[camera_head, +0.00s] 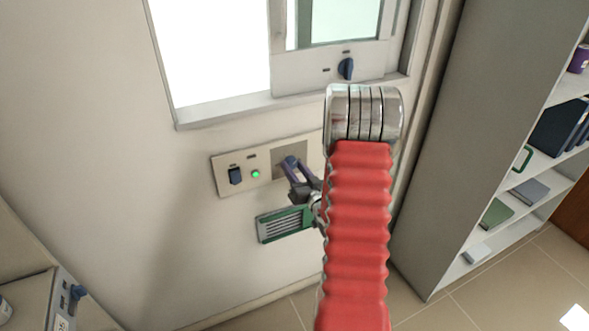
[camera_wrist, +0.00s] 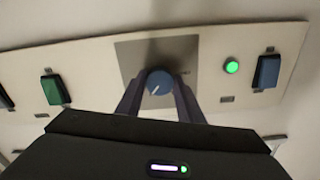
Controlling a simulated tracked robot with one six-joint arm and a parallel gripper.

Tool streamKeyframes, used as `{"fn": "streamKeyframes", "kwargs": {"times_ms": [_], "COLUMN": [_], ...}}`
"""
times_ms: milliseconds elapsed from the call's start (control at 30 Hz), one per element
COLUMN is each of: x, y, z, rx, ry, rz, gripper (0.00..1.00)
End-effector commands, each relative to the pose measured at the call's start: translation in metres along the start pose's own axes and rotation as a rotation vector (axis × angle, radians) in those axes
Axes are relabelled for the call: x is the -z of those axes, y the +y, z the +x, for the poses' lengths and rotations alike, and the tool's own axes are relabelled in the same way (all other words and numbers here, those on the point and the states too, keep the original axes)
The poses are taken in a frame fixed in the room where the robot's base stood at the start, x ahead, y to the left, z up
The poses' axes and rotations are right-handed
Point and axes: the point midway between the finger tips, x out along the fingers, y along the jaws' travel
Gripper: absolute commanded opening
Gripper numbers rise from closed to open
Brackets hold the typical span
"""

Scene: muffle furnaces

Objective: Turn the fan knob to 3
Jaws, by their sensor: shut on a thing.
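The fan knob (camera_wrist: 159,82) is a round blue knob with a white pointer line, set on a grey square plate in the wall panel. In the wrist view it sits between the two dark fingers of my gripper (camera_wrist: 159,92), which is shut on it. The pointer slants toward the lower left of that view. Any numbers around the knob are hidden or too small to read. In the head view my gripper (camera_head: 289,163) reaches the grey plate, and its fingers and my arm hide the knob.
On the panel (camera_head: 222,183) are a dark blue rocker switch (camera_head: 236,176) and a lit green lamp (camera_head: 255,174). A green rocker switch (camera_wrist: 52,89) shows in the wrist view. Shelves (camera_head: 510,190) stand at right.

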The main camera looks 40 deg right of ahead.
Motion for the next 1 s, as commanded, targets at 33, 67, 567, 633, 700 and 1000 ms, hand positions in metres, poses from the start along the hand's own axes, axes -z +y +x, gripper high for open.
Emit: {"fn": "streamKeyframes", "kwargs": {"times_ms": [33, 67, 567, 633, 700, 1000], "x": [-0.005, -0.0049, -0.0046, -0.0046, -0.0045, -0.0042], "y": [0.0024, 0.0023, 0.0015, 0.0014, 0.0014, 0.0013], "z": [-0.0021, -0.0021, -0.0021, -0.0021, -0.0021, -0.0022], "rx": [-0.009, -0.009, -0.011, -0.012, -0.012, -0.014], "ry": [-0.011, -0.011, -0.009, -0.009, -0.008, -0.007], "rz": [0.049, 0.077, 0.552, 0.618, 0.682, 0.91], "gripper": [0.11, 0.11, 0.11, 0.11, 0.11, 0.11]}}
